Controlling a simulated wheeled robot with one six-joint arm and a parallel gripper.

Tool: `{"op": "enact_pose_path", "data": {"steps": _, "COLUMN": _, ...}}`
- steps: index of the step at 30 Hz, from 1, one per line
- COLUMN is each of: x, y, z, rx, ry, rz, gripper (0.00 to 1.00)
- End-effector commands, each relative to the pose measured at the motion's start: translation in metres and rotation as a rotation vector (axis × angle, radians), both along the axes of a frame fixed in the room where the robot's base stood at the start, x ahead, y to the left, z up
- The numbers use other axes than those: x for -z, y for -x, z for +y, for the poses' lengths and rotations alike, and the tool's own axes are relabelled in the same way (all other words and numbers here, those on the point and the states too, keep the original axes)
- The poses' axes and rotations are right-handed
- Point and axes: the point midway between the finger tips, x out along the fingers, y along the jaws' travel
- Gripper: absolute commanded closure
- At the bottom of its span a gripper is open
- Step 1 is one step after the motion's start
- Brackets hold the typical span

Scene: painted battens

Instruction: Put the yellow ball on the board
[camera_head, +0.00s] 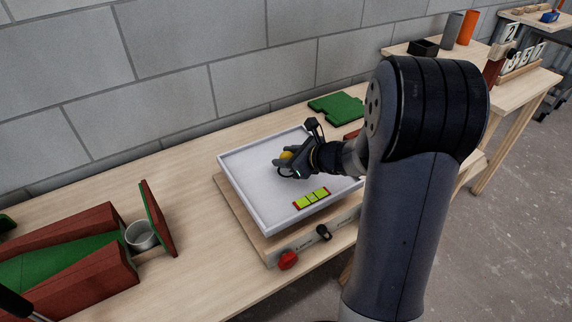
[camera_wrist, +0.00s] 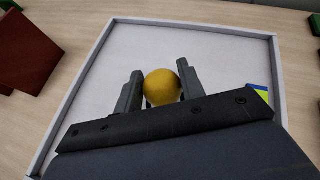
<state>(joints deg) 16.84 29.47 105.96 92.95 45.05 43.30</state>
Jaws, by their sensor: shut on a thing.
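The yellow ball (camera_head: 286,155) is between the two fingers of my gripper (camera_head: 288,164), which is shut on it. In the wrist view the ball (camera_wrist: 161,87) sits between both fingertips of my gripper (camera_wrist: 161,82). The board is a pale, shallow panel (camera_head: 250,165) with a raised rim, on a wooden base with a red knob (camera_head: 288,260) and a black knob (camera_head: 323,232). The ball and gripper are over the inside of the board. I cannot tell whether the ball touches its surface.
A red-sided trough (camera_head: 85,275) with a green floor stands at the left, with a metal cup (camera_head: 141,235) at its end. A green plate (camera_head: 337,106) lies behind the board, near the block wall. Bare bench (camera_head: 165,170) lies left of the board.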

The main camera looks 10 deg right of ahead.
Motion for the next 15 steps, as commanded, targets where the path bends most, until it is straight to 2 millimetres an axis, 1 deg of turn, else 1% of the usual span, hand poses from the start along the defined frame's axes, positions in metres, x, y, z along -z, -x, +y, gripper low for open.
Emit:
{"op": "enact_pose_path", "data": {"steps": 1, "x": 0.012, "y": 0.0, "z": 0.0, "rx": -0.001, "ry": -0.001, "rz": 0.003, "gripper": 0.85}}
{"op": "enact_pose_path", "data": {"steps": 3, "x": 0.018, "y": 0.0, "z": 0.0, "rx": 0.0, "ry": -0.001, "rz": 0.002, "gripper": 0.85}}
{"op": "enact_pose_path", "data": {"steps": 12, "x": 0.02, "y": 0.0, "z": 0.0, "rx": 0.0, "ry": 0.001, "rz": -0.001, "gripper": 0.85}}
{"op": "enact_pose_path", "data": {"steps": 15, "x": 0.023, "y": 0.0, "z": 0.0, "rx": 0.0, "ry": 0.001, "rz": -0.001, "gripper": 0.85}}
